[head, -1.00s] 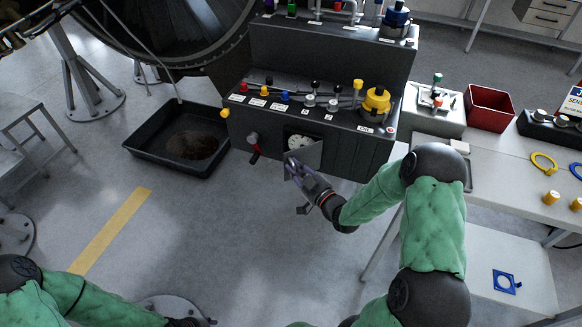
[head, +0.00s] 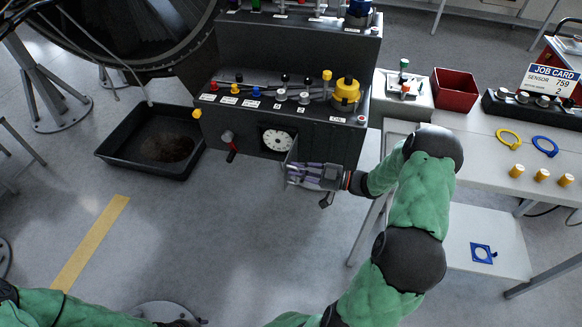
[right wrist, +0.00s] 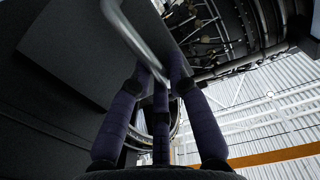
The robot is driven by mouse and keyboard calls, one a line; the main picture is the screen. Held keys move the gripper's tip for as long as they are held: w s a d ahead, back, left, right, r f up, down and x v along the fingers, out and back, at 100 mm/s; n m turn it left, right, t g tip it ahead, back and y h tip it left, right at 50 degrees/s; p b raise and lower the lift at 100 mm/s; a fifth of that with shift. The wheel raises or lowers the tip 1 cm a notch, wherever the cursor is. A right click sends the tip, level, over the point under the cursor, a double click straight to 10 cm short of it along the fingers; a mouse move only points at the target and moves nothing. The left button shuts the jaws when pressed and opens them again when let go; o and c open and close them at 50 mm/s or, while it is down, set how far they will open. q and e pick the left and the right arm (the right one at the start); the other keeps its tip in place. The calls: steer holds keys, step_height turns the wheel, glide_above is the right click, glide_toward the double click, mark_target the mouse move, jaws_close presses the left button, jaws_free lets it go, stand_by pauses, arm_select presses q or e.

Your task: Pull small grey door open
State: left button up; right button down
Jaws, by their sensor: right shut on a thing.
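The small grey door (head: 291,150) on the front of the dark control console stands swung open, edge-on in the head view. Behind it a white round dial (head: 277,140) shows in the opening. My right gripper (head: 290,172) is at the door's outer side. In the right wrist view the door (right wrist: 85,50) is a flat grey panel with a curved metal bar handle (right wrist: 128,35), and my right gripper's fingers (right wrist: 158,78) are closed around the handle's lower end. My left gripper cannot be made out; only part of the left arm shows at the lower left.
A black drip tray (head: 120,150) lies on the floor at left. A white bench (head: 480,150) stands at right. Floor before the console is clear.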

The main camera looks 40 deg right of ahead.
steer(key=shift+s+d+r, duration=0.1)
steer(key=shift+s+d, duration=0.2)
steer(key=shift+d, duration=0.3)
steer(key=c, duration=1.2)
jaws_free()
steer(key=shift+d, duration=0.1)
steer(key=shift+o, duration=0.2)
steer(key=v, duration=1.2)
